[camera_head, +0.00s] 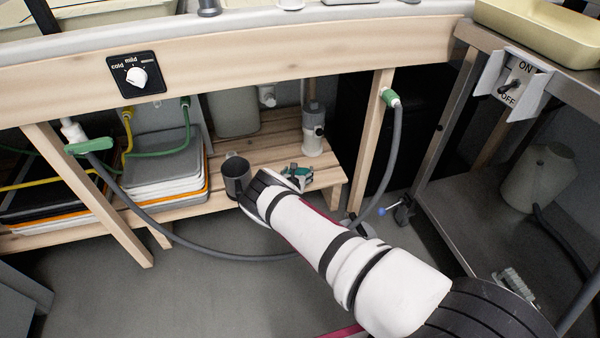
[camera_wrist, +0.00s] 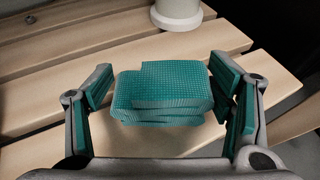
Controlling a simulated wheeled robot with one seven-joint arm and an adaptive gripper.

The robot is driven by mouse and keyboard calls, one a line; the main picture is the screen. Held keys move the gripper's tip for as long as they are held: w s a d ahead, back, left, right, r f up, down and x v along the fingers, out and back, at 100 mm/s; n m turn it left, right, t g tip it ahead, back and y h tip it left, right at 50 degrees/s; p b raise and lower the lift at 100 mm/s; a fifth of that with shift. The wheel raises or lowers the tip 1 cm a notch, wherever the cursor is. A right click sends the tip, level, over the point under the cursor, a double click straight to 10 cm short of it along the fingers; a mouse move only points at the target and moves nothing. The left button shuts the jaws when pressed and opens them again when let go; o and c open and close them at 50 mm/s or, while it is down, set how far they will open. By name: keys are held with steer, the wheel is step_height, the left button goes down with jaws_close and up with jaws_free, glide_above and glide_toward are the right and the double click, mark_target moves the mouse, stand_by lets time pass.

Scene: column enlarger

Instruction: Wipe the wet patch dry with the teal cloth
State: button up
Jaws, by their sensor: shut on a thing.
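The teal cloth (camera_wrist: 165,98) is a folded, textured stack between the two fingers of my gripper (camera_wrist: 160,82) in the wrist view. My gripper is shut on it, over the slatted wooden shelf (camera_wrist: 60,90). I cannot tell whether the cloth touches the slats. In the head view my gripper (camera_head: 292,172) reaches the right part of the low shelf (camera_head: 262,148), mostly hidden behind my arm; only a bit of teal shows there. No wet patch can be made out in either view.
A dark grey mug (camera_head: 236,176) stands on the shelf just left of my gripper. A white-grey cylinder (camera_head: 313,130) stands behind it; its base (camera_wrist: 176,12) shows in the wrist view. Stacked trays (camera_head: 165,170) lie left. A grey hose (camera_head: 240,257) hangs in front of the shelf.

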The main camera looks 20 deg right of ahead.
mark_target(289, 172)
steer(key=shift+a+f, duration=0.1)
steer(key=shift+a+b, duration=0.75)
steer(key=shift+a, duration=1.05)
steer(key=shift+a, duration=0.15)
steer(key=shift+a+b, duration=0.85)
steer(key=shift+a, duration=0.9)
steer(key=shift+a, duration=0.15)
steer(key=shift+a+b, duration=1.3)
steer(key=shift+a, duration=0.45)
